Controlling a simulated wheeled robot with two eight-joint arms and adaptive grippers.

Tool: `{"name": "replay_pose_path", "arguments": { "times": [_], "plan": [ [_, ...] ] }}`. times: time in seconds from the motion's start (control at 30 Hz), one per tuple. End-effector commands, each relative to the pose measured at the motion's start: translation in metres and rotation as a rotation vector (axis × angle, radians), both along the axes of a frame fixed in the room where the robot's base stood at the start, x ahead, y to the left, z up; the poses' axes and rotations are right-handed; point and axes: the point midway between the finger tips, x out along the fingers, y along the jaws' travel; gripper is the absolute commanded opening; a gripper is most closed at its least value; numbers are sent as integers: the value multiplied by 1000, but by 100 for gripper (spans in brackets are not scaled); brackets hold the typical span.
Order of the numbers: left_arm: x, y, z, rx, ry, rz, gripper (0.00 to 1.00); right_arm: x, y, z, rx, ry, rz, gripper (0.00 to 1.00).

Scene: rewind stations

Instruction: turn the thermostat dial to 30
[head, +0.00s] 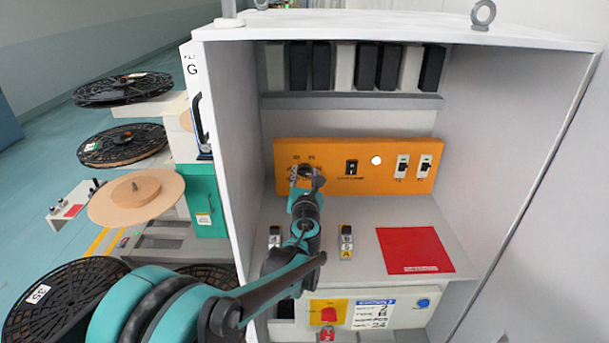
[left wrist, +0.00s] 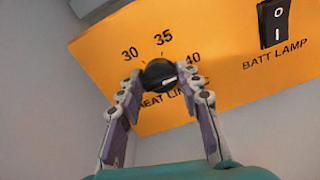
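The thermostat dial (left wrist: 160,74) is a round black knob on an orange panel (head: 387,180) inside the open cabinet. In the left wrist view the numbers 30, 35 and 40 run left to right around its upper side. A white mark shows low on the knob, right of its middle; I cannot tell which number it indicates. My left gripper (left wrist: 159,79) has a finger on each side of the dial, tips close to its edges. Contact cannot be told. In the head view the left gripper (head: 306,184) partly covers the dial (head: 304,170). My right gripper is not in view.
A black BATT LAMP rocker switch (head: 351,167), a white lamp (head: 376,160) and two small switches (head: 413,166) sit right of the dial. A red sheet (head: 414,250) lies on the cabinet shelf. The cabinet's side walls bound the space. Several reels stand outside on the left.

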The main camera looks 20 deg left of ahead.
Motion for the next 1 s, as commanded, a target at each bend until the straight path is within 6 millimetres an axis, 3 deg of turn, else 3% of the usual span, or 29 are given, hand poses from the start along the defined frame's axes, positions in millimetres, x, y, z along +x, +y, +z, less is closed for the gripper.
{"name": "replay_pose_path", "arguments": {
  "times": [0.47, 1.0],
  "plan": [
    [0, 0, 0, -64, -19, 0, 6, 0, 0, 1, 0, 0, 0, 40],
    [0, 1, 1, -496, -143, 0, 6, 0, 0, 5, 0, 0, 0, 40]
  ]
}}
